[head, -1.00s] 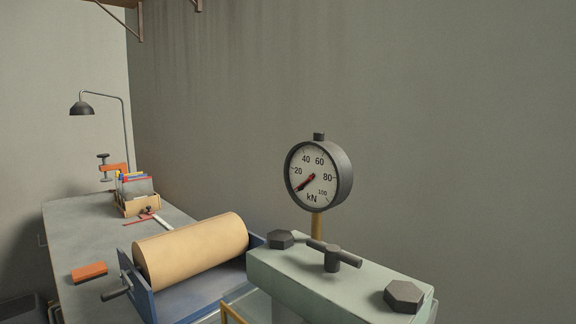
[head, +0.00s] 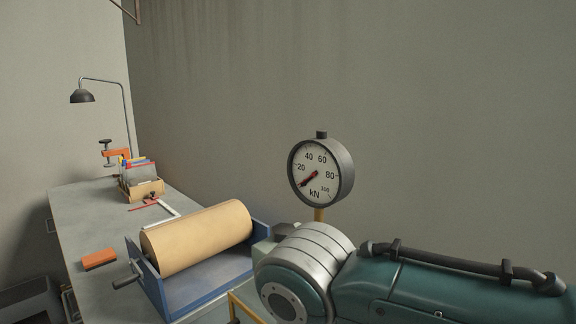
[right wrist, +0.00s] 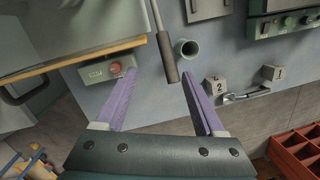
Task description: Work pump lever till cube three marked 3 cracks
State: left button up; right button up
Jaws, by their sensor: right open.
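In the right wrist view the pump lever (right wrist: 167,57), a thin rod with a dark grip, hangs down from the top edge. My right gripper (right wrist: 158,73) is open, its purple fingers either side of the grip's lower end in the picture; no contact shows. Small grey cubes marked 2 (right wrist: 218,86) and 1 (right wrist: 273,73) are to the right. I see no cube marked 3. In the head view the kN gauge (head: 318,173) has its red needle low, below 20. My right arm covers most of the press top. My left gripper is not in view.
A box with a red button (right wrist: 115,69) is left of the lever, and a green cup (right wrist: 187,48) to its right. A red compartment tray (right wrist: 297,150) is at lower right. In the head view a tan roll (head: 196,237) lies in a blue cradle.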

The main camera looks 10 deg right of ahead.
notch_tip(320, 180, up, 6)
jog(key=p, duration=0.5)
jog(key=shift+f, duration=0.25)
jog(key=s+a+m+t+y, duration=0.1)
jog(key=s+a+m+y, duration=0.4)
jog(key=s+m, duration=0.35)
jog(key=s+d+r+m+t+h, duration=0.2)
jog(key=s+d+r+m, duration=0.1)
jog(key=d+m, duration=0.4)
jog(key=s+d+r+m+t+h, duration=0.1)
jog(key=s+d+r+m, duration=0.25)
jog(key=d, duration=0.45)
notch_tip(320, 180, up, 24)
jog(key=m+p, duration=0.1)
jog(key=p, duration=2.4)
jog(key=shift+w+d+r, duration=0.15)
jog(key=shift+w, duration=0.1)
